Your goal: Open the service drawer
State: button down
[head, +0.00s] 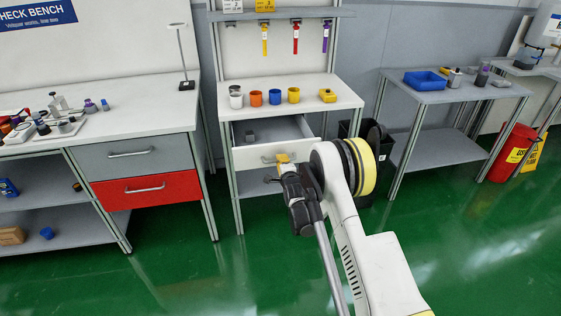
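A white drawer (248,158) under the middle bench stands pulled out, and its inside shows from above. The gripper and arm hide the handle and the right part of the front. A yellow piece shows at the gripper's tip. I cannot tell whether the fingers are shut on the handle. No label on the drawer is readable.
The check bench at the left has a shut grey drawer (130,156) and a shut red drawer (140,189). Coloured cups (274,97) stand on the middle bench (327,89) above the open drawer. A black bin (380,142) stands right of it. The green floor (185,270) in front is clear.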

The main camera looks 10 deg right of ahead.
jog(key=shift+s, duration=0.2)
jog(key=shift+w, duration=0.1)
jog(key=c, duration=1.5)
grip_release()
jog(key=v, duration=0.7)
jog(key=shift+s, duration=0.3)
jog(key=shift+r, duration=0.1)
